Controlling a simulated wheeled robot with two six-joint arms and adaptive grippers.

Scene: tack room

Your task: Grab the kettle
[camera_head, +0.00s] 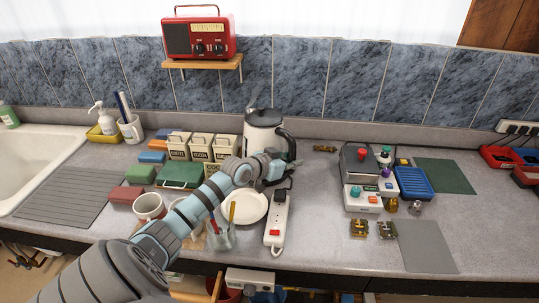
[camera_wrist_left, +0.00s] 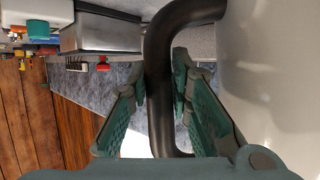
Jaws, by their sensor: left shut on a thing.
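The kettle (camera_head: 263,136) is white with a dark handle and a dark lid. It stands upright on the counter towards the back, in the middle of the head view. My left gripper (camera_head: 275,167) is at the kettle's front right side. In the left wrist view the dark kettle handle (camera_wrist_left: 158,85) runs between the fingers of the left gripper (camera_wrist_left: 160,95), which is shut on it. The white kettle body (camera_wrist_left: 275,75) fills the right of that view. My right gripper is in neither view.
A white plate (camera_head: 246,207), a power strip (camera_head: 277,222) and mugs (camera_head: 149,206) lie near my left arm. Labelled canisters (camera_head: 201,147) stand left of the kettle. Boxes with buttons (camera_head: 361,198) stand to the right. A red radio (camera_head: 198,37) sits on a shelf above.

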